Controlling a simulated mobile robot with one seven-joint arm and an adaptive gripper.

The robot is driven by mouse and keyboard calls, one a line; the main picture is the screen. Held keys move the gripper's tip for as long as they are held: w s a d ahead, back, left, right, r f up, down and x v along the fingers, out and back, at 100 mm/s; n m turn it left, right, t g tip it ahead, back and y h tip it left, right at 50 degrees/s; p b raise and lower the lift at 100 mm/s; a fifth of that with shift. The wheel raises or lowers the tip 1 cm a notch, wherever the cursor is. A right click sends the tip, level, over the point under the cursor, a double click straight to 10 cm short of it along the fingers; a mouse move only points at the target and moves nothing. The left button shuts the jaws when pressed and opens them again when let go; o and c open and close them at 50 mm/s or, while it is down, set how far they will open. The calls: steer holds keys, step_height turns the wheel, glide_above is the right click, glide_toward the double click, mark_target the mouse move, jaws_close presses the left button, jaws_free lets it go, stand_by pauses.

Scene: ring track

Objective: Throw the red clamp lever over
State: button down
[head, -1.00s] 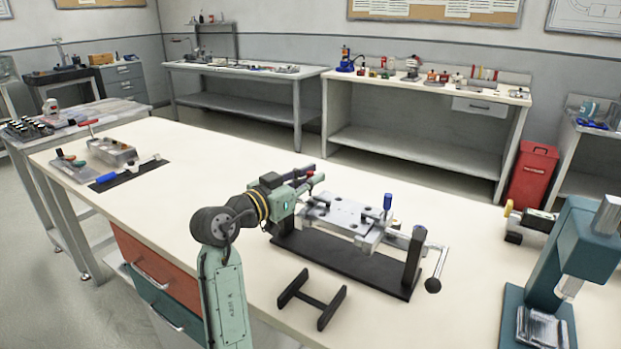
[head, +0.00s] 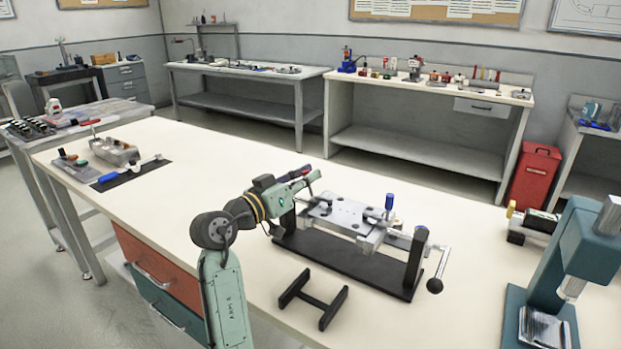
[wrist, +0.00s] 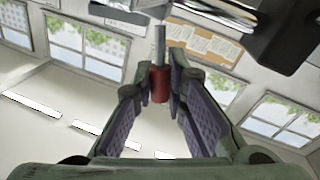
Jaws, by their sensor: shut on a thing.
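The red clamp lever (wrist: 159,84) shows in the wrist view as a red grip on a grey metal rod. It sits between the two fingers of my gripper (wrist: 160,76), which are shut on it. In the head view my gripper (head: 305,177) is at the left end of the clamp fixture (head: 345,262), above its black base. Its fingers mostly hide the red grip there. A pale metal plate (head: 340,213) lies on the fixture, just right of my gripper. A blue-capped lever (head: 389,202) stands upright on the fixture's right part.
A crank with a black ball knob (head: 434,286) sticks out at the fixture's right end. A black H-shaped stand (head: 313,299) lies in front. A teal press (head: 575,265) stands at the right.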

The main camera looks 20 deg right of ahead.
steer(key=n, duration=0.2)
steer(key=w+n+t, duration=0.1)
steer(key=n, duration=0.1)
steer(key=shift+a+f, duration=0.3)
steer(key=shift+a, duration=0.05)
steer(key=shift+w+a+f+n+t+p, duration=0.1)
steer(key=shift+w+f+n+t+p, duration=0.1)
steer(key=shift+n, duration=0.55)
steer(key=shift+w+a+f+n+t+p, duration=0.1)
steer(key=shift+w+a+f+n+p, duration=0.1)
steer(key=shift+n, duration=0.6)
steer(key=shift+w+a+f+n+t+p, duration=0.1)
steer(key=shift+f+n, duration=0.1)
steer(key=shift+n, duration=0.55)
steer(key=c, duration=1.6)
jaws_free()
